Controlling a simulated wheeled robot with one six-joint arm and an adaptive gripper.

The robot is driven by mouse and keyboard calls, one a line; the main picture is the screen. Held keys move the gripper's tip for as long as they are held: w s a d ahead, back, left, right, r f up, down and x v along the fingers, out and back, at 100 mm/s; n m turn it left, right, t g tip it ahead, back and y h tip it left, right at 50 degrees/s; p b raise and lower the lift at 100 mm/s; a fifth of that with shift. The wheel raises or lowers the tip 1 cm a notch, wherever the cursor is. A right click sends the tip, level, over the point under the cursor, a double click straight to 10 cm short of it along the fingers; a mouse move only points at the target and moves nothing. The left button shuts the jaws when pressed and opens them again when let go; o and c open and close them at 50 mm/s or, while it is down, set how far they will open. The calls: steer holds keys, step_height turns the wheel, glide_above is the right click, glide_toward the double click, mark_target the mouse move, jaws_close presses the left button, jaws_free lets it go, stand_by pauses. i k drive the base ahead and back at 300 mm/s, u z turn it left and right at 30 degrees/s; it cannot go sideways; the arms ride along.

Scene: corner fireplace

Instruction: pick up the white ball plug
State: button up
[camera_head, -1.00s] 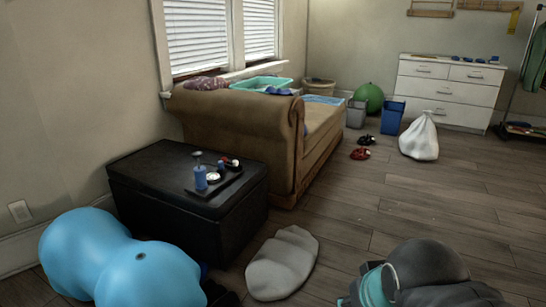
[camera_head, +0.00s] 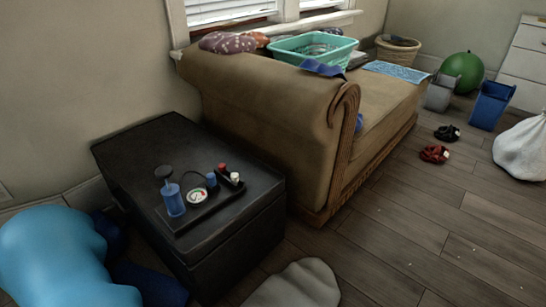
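A small white piece (camera_head: 235,178), which may be the white ball plug, stands at the right end of a dark tray (camera_head: 213,208) on the black chest (camera_head: 135,160). It is too small to make out its exact shape. A small red-topped piece (camera_head: 222,168) stands right beside it. A blue piece (camera_head: 211,180), a round white-faced gauge (camera_head: 197,196) and a blue pump (camera_head: 173,199) with a dark handle are on the same tray. My gripper is not in view.
A brown sofa (camera_head: 260,115) stands right behind the chest, with a teal basket (camera_head: 312,47) on it. A blue inflated object (camera_head: 60,260) lies at the front left and a grey cushion (camera_head: 295,285) at the front. Wooden floor (camera_head: 390,230) at the right is mostly clear.

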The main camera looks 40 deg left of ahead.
mark_target(234, 177)
steer(key=u, duration=0.4)
steer(key=i, duration=1.1)
steer(key=u, duration=1.55)
steer(key=i, duration=0.6)
steer(key=u, duration=0.45)
